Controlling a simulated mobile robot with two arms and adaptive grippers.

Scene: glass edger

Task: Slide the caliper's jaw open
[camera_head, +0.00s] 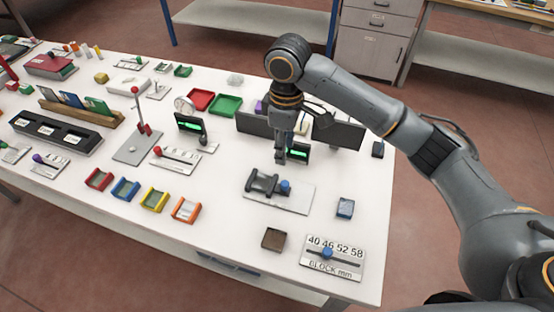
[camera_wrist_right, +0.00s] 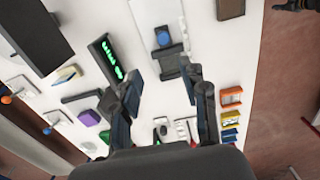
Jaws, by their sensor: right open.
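The caliper (camera_head: 300,202) appears to be the pale plate with dark jaws (camera_head: 260,183) and a blue knob (camera_head: 285,186), lying flat right of the table's middle. In the right wrist view its plate (camera_wrist_right: 146,15), blue knob (camera_wrist_right: 163,38) and dark jaws (camera_wrist_right: 171,62) show just beyond my fingertips. My right gripper (camera_head: 280,158) hangs pointing down, behind the caliper in the head view. In the wrist view the right gripper (camera_wrist_right: 166,82) is open, its fingers spread with nothing between them. It appears apart from the caliper. My left gripper is not in view.
A green-lit display (camera_head: 298,152) stands close beside my right gripper. Dark panels (camera_head: 340,134) stand behind it. A brown block (camera_head: 272,238), a blue block (camera_head: 345,208) and a "BLOCK mm" slider plate (camera_head: 345,270) lie nearer. Coloured trays (camera_head: 155,198) are left; bare table lies between.

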